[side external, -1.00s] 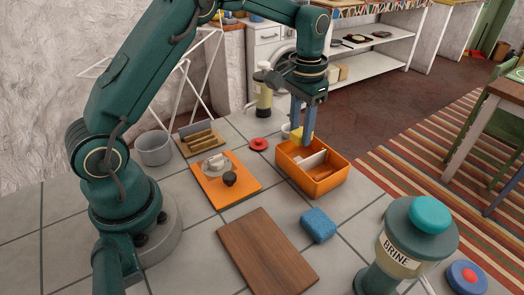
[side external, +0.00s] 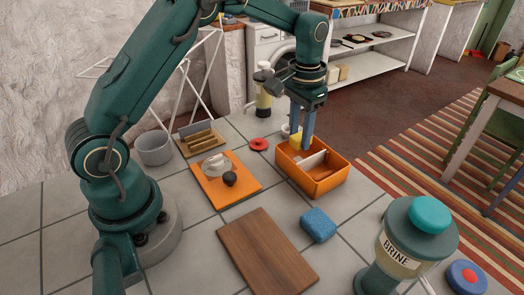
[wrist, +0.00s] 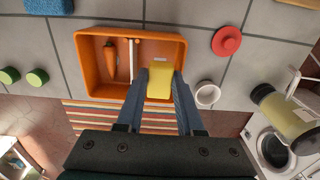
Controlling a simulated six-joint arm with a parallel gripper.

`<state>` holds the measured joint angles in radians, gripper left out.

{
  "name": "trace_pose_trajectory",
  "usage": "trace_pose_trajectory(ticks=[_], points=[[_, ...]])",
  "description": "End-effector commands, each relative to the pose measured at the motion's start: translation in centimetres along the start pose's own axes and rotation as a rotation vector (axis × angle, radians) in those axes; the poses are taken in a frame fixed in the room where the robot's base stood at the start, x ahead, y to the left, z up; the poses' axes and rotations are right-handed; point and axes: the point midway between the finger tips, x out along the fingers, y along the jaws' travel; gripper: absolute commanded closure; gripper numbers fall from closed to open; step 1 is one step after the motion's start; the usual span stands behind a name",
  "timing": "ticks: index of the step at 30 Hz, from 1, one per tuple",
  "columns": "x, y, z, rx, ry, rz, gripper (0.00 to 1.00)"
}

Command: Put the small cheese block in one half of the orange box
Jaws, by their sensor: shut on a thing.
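The small yellow cheese block (wrist: 160,84) is between the fingers of my gripper (wrist: 160,98), which is shut on it. In the side view the block (side external: 295,141) is at the far left end of the orange box (side external: 325,181), and my gripper (side external: 302,146) points straight down there. The box's near wall hides nothing of the fingers' upper part. In the wrist view a white divider (wrist: 131,62) splits the box (wrist: 88,37). A carrot (wrist: 110,57) lies in the left half; the block is over the right half. I cannot tell whether it touches the floor.
A red lid-like disc (side external: 258,144) and a small white cup (wrist: 208,94) stand close to the box. A blue sponge (side external: 318,225), wooden board (side external: 267,256), orange board (side external: 205,192) and brine jar (side external: 402,247) are on the tiled counter. Bare tiles lie between them.

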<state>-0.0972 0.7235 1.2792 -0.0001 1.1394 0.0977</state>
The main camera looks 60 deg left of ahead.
Motion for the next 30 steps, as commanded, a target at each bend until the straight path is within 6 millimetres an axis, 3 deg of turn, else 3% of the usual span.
trace_pose_trajectory(ticks=[8,9,12,22,30], points=[[0.0,0.0,0.0,0.000,0.001,0.000,1.00],[0.0,0.0,0.0,0.000,0.001,0.000,0.60],[0.0,0.0,0.0,0.000,0.001,0.000,0.29],[-0.1,0.0,0.0,0.000,0.001,0.000,0.29],[-1.9,0.0,-0.1,0.000,0.004,0.000,0.29]])
